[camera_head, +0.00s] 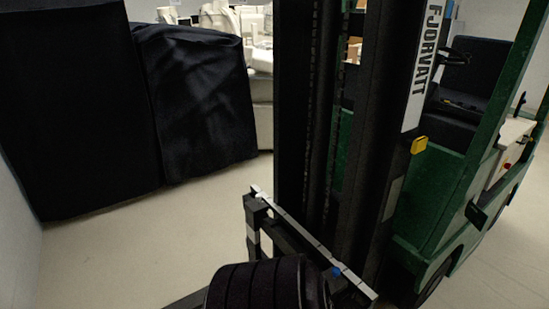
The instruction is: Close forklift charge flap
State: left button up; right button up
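A green forklift (352,150) with a tall black mast (378,110) fills the middle and right of the head view. A white label reading "FJORVATT" (422,65) runs up the mast. On the forklift's right side is a pale panel (513,140) with a small red spot. I cannot tell whether this panel is the charge flap, or whether the flap is open or shut. Neither of my grippers shows in this view.
Two black cloth-covered carts (75,110) (200,105) stand at the left. The forklift's low front frame (315,240) juts out at the bottom centre. Pale floor (120,250) is clear at left and at the lower right.

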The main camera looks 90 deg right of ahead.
aim_at(475, 215)
jog(key=z, duration=4.25)
